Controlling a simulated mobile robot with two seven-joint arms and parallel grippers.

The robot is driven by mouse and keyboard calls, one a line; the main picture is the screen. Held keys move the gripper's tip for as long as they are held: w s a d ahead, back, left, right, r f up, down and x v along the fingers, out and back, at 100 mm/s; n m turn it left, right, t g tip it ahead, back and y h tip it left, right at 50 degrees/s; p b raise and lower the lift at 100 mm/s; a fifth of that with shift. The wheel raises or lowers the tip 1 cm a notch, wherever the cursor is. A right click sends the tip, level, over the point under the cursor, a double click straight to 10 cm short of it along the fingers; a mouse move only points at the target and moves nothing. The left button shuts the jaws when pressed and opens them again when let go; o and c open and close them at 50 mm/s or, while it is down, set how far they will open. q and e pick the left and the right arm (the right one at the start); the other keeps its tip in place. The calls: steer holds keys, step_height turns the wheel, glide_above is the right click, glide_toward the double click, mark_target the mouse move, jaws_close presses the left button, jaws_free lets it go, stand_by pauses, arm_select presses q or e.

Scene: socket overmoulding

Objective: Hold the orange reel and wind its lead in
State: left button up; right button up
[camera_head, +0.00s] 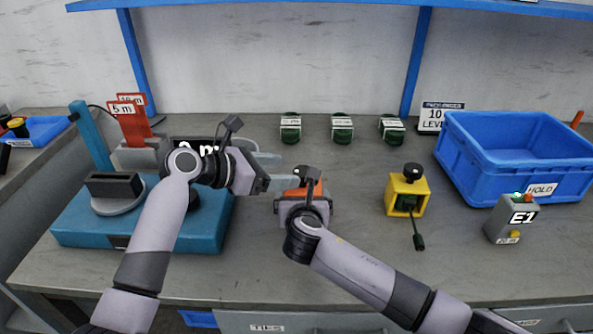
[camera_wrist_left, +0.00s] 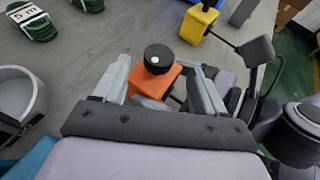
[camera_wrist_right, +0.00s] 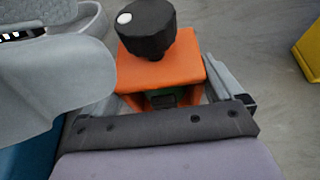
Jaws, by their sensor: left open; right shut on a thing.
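The orange reel (camera_head: 312,187) is a block with a black round knob on top, standing at the middle of the bench. My right gripper (camera_head: 303,200) is shut on it from the front. In the right wrist view the orange body (camera_wrist_right: 175,65) sits between the fingers, with the black knob (camera_wrist_right: 146,28) and its white dot uncovered. My left gripper (camera_head: 270,170) is open just left of the reel. In the left wrist view its fingers (camera_wrist_left: 160,85) appear either side of the knob (camera_wrist_left: 158,58); contact cannot be told. The orange reel's lead is not clearly visible.
A yellow reel (camera_head: 408,194) with a dark lead hanging forward stands to the right. Several green coils (camera_head: 341,128) line the back. A blue HOLD bin (camera_head: 515,150) and grey E1 box (camera_head: 511,219) are at right. A blue fixture (camera_head: 130,225) is at left.

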mark_target(301, 171)
arm_select(q)
steer(key=shift+x, duration=2.45)
steer(key=c, duration=1.1)
